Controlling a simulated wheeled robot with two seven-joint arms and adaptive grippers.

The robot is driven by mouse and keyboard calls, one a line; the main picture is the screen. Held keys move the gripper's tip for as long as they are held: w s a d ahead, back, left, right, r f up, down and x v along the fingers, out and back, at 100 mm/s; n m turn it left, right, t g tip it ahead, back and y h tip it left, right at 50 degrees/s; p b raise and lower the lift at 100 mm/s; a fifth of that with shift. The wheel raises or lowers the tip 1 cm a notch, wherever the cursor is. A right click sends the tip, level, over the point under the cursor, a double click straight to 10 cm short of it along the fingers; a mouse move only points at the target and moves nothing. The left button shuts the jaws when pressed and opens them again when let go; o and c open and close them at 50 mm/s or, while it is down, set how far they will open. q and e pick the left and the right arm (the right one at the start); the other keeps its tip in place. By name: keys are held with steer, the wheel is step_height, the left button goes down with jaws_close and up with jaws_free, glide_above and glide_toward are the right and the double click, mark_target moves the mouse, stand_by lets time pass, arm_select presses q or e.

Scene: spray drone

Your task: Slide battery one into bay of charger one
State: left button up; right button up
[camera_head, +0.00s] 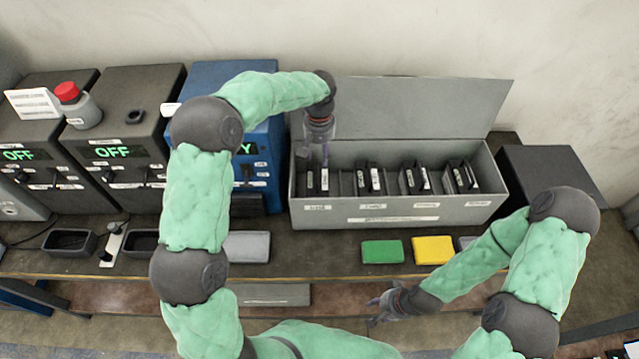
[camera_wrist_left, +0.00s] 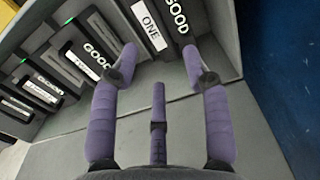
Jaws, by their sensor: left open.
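The battery labelled ONE (camera_wrist_left: 150,28) stands in the leftmost part of the grey case (camera_head: 385,214), with a GOOD label beside it in the left wrist view. My left gripper (camera_head: 322,158) is over the case's left end. In the left wrist view my left gripper (camera_wrist_left: 162,62) is open, its purple fingers spread and empty, with the ONE label just beyond and between the tips. Two dark chargers (camera_head: 120,92) with OFF displays stand at the left; which is charger one is unreadable. My right gripper (camera_head: 388,303) hangs in front of the bench edge, holding nothing visible.
A blue unit (camera_head: 212,80) stands left of the case, partly behind my left arm. A grey bottle with a red cap (camera_head: 78,108) sits on the chargers. Black trays (camera_head: 70,243), a green block (camera_head: 382,251) and a yellow block (camera_head: 432,250) lie along the bench front.

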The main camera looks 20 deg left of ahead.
mark_target(318, 186)
arm_select(q)
steer(key=f, duration=0.3)
steer(key=shift+s+f, duration=0.25)
steer(key=shift+f, duration=0.1)
steer(key=shift+w+f, duration=0.15)
steer(key=shift+f, duration=0.4)
steer(key=f, duration=0.2)
steer(key=f+b, duration=0.1)
steer(key=f, duration=0.2)
steer(key=shift+w+a, duration=0.15)
steer(key=shift+w, duration=0.05)
steer(key=shift+r, duration=0.1)
steer(key=shift+c, duration=0.2)
jaws_close()
steer(key=shift+w+r, duration=0.15)
steer(key=shift+r, duration=0.05)
